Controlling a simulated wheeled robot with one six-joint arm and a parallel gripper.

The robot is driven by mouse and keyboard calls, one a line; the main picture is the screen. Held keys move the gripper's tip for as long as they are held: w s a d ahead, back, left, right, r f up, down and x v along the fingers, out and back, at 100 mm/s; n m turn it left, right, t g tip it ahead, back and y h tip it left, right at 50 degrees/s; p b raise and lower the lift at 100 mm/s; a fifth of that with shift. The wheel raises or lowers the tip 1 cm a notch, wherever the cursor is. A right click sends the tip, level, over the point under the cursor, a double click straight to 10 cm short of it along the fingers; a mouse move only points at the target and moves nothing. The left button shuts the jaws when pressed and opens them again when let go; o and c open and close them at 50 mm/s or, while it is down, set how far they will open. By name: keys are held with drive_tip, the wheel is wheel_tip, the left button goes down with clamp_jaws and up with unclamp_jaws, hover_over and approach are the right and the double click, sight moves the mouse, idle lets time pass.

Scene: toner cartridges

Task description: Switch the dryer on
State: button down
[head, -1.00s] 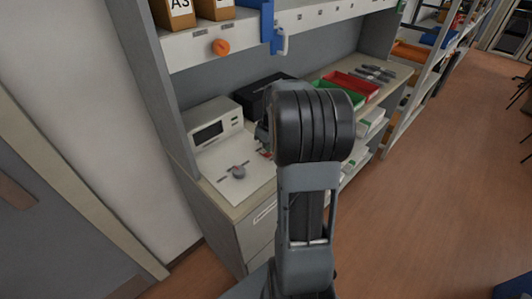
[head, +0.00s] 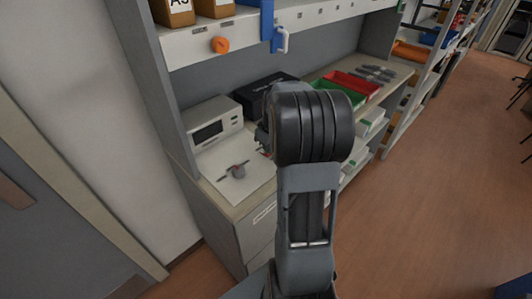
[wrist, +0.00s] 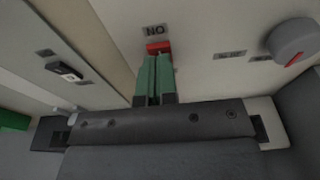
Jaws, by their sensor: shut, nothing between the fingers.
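In the wrist view the knob (wrist: 292,42) has a red pointer line. A small red switch (wrist: 159,47) sits beside a dark label (wrist: 154,30) that reads as an upside-down ON. My gripper (wrist: 155,63) has its green fingers closed together with nothing between them. Its tips are right at the red switch and partly cover it; I cannot tell whether they touch. My arm mostly hides the gripper in the head view.
A black box (head: 262,93), a green tray (head: 338,94) and a red tray (head: 352,84) stand behind on the counter. A shelf above has an orange knob (head: 220,45) and a blue bracket (head: 268,25). The wrist view shows a dark switch (wrist: 66,71) left. Floor (head: 440,190) right is clear.

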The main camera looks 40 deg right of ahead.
drive_tip(key=shift+f+b, duration=0.5)
drive_tip(key=shift+f, duration=0.15)
idle(0.3)
drive_tip(key=shift+r+p, duration=2.65)
drive_tip(key=shift+r, duration=0.9)
